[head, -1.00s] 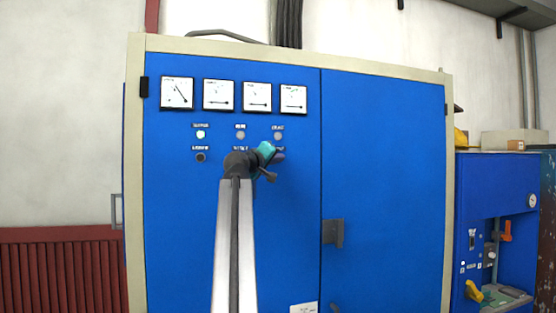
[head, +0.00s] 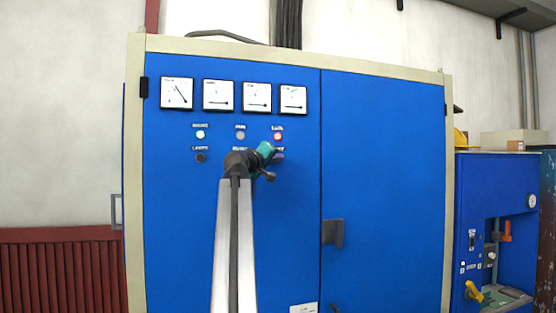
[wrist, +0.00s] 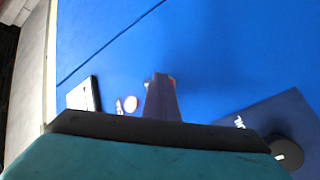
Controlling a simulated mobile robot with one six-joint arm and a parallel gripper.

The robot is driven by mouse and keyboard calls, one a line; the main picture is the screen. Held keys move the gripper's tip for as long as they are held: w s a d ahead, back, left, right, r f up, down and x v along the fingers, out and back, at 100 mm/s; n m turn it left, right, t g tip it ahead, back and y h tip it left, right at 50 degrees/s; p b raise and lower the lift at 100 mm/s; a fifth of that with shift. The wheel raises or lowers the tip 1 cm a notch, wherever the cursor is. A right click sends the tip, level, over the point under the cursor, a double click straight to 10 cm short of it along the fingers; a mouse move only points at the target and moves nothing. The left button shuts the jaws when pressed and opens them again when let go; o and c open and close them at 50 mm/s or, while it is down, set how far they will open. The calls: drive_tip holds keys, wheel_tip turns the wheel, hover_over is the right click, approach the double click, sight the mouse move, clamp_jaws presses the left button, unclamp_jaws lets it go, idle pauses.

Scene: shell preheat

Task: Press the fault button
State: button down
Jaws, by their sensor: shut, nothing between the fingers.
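The blue cabinet (head: 232,105) fills the middle of the head view. A red lamp (head: 277,135) glows at the right of its indicator row; the small label above it is hard to read. My gripper (head: 279,155) is just below that lamp, in front of the lower control row, and hides what is behind it. I cannot make out the fault button or tell whether the fingers touch the panel. In the wrist view my shut, empty fingers (wrist: 162,98) point at the blue panel, beside a round pale-pink lamp (wrist: 130,103).
A green lamp (head: 200,135) is lit and a grey lamp (head: 240,135) is unlit. A dark button (head: 200,158) sits lower left. Several white meters (head: 218,95) line the top. A door handle (head: 333,232) is lower right; another blue machine (head: 492,185) stands farther right.

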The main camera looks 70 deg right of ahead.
drive_tip(key=shift+s+a, duration=0.1)
drive_tip(key=shift+a, duration=0.05)
drive_tip(key=shift+s+a, duration=0.45)
drive_tip(key=shift+a, duration=0.05)
drive_tip(key=s+a, duration=0.1)
drive_tip(key=a, duration=0.1)
drive_tip(key=s+a+p, duration=0.1)
drive_tip(key=s+a, duration=0.1)
idle(0.9)
drive_tip(key=shift+d, duration=0.1)
idle(0.6)
drive_tip(key=shift+s, duration=0.1)
